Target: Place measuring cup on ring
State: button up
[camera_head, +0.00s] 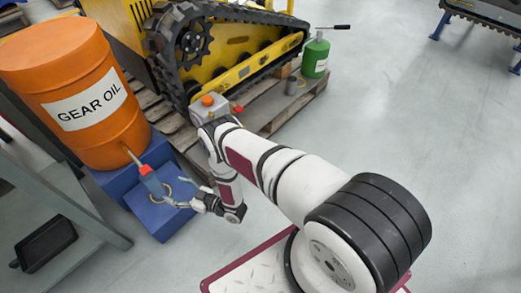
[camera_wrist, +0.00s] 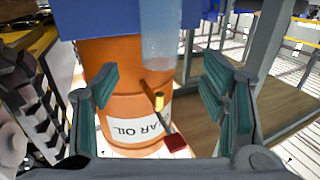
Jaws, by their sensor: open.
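The measuring cup (camera_head: 152,184) is a translucent blue cylinder on the low blue step, close under the drum's tap. It also shows in the wrist view (camera_wrist: 161,38), upside down at top centre. The cup appears ahead of the gap, not touching either finger.
An orange gear oil drum (camera_head: 75,90) stands on a blue stand (camera_head: 125,185). Its red-handled tap (camera_wrist: 172,138) projects near the cup. A grey bench (camera_head: 80,215) is at left. A tracked yellow machine (camera_head: 235,65) sits on a pallet behind. Floor at right is clear.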

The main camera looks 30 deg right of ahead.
jog(key=w+d+r+g+h, duration=0.1)
jog(key=w+d+r+h, duration=0.1)
jog(key=w+r, duration=0.65)
jog(key=w+d+r+g+h, duration=0.2)
jog(key=w+r, duration=0.6)
jog(key=r, duration=0.1)
jog(key=s+d+r+m+g+h, duration=0.1)
jog(key=s+d+r+h, duration=0.3)
jog(key=r, duration=0.6)
jog(key=w+d+r+m+g+h, duration=0.1)
jog(key=d+r, duration=0.4)
jog(key=r, duration=0.5)
jog(key=s+d+r+m+g+h, duration=0.15)
jog(key=s+d+r, duration=0.25)
jog(key=s+r, duration=0.45)
jog(key=s+d+r+m+g+h, duration=0.1)
jog(key=s+d+r+m+g, duration=0.15)
jog(key=s+r, duration=0.65)
jog(key=s+m+g, duration=0.2)
jog(key=s+g, duration=0.3)
jog(key=s, duration=3)
jog(key=shift+s+d, duration=0.3)
jog(key=shift+s, duration=0.05)
